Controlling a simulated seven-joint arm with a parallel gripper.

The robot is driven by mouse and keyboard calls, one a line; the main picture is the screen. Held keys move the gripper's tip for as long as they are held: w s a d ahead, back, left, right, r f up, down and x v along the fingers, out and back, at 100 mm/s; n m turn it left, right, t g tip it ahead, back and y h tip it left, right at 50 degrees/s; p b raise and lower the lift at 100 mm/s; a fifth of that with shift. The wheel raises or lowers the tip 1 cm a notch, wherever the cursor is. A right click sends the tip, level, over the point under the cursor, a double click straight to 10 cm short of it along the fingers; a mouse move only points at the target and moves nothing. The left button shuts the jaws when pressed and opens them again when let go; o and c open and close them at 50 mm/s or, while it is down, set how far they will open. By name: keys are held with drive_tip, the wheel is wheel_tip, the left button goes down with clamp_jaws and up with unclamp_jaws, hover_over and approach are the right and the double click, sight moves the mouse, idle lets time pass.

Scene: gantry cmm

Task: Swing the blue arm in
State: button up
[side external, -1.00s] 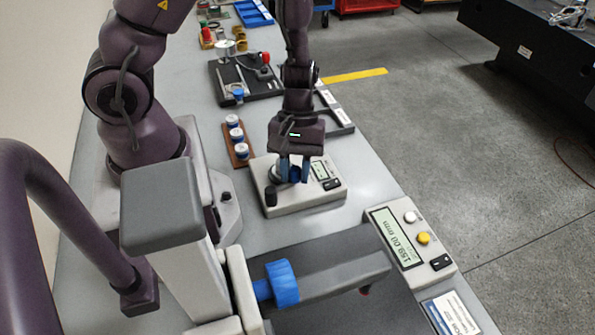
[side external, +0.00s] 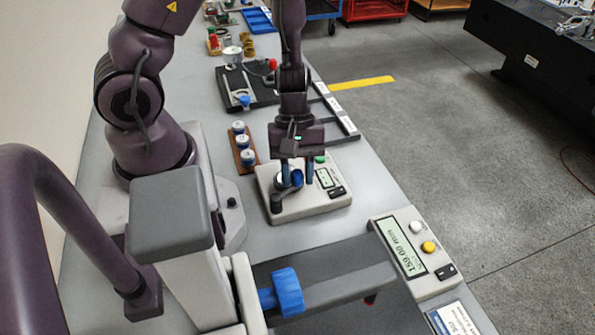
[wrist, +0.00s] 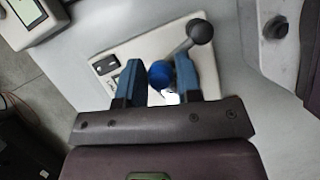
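A small light-grey device (side external: 318,205) stands on the bench in the side external view. It has a dark knob (side external: 276,204), which shows as a dark ball-ended lever in the wrist view (wrist: 200,32). A round blue part (side external: 297,178) sits on it; in the wrist view it is a blue knob (wrist: 160,75). I cannot see clearly how a blue arm joins it. My gripper (side external: 297,182) points down over the device, its blue fingers apart on either side of the blue knob.
A wooden rack (side external: 243,148) with several white-and-blue pieces stands left of the device. A black fixture (side external: 247,88) is behind. In front are a grey beam with a large blue knob (side external: 287,290) and a readout box (side external: 412,255). Bare bench lies between.

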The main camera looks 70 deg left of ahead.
drive_tip(key=shift+o, duration=1)
drive_tip(key=v, duration=1.3)
drive_tip(key=s+d+r+m+t+y, duration=0.2)
drive_tip(key=r+m+t, duration=0.1)
drive_tip(key=r+m, duration=0.4)
drive_tip(key=s+d+r+m+t+y, duration=0.2)
drive_tip(key=r+m+t, duration=0.1)
drive_tip(key=r+m, duration=0.5)
drive_tip(key=shift+r+m+t, duration=0.3)
drive_tip(key=shift+r, duration=0.3)
